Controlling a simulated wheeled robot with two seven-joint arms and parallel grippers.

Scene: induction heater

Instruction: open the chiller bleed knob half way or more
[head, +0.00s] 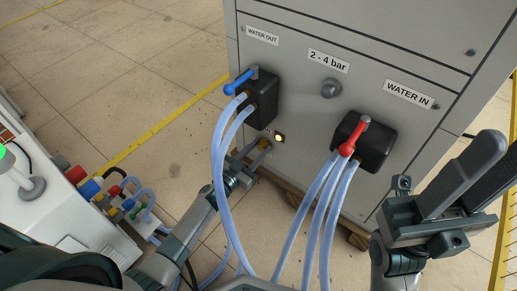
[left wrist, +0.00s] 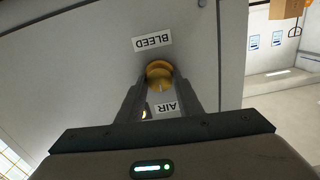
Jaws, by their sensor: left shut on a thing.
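The bleed knob (left wrist: 159,70) is a round yellow-brass knob on the grey panel, between the upside-down BLEED and AIR labels in the left wrist view. My left gripper (left wrist: 160,88) is shut on it, one finger on each side. In the head view my left gripper (head: 256,152) reaches the lower front of the cabinet (head: 300,110), where the knob is small and mostly hidden by the fingers. How far the knob is turned cannot be read. My right gripper (head: 475,180) is raised at the right, apart from the cabinet; its finger gap is unclear.
A blue-handled valve (head: 240,81) marked WATER OUT and a red-handled valve (head: 354,137) marked WATER IN carry pale hoses (head: 318,205) hanging close to my left arm. A white machine (head: 75,215) with coloured fittings stands at the left. Open tiled floor lies between.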

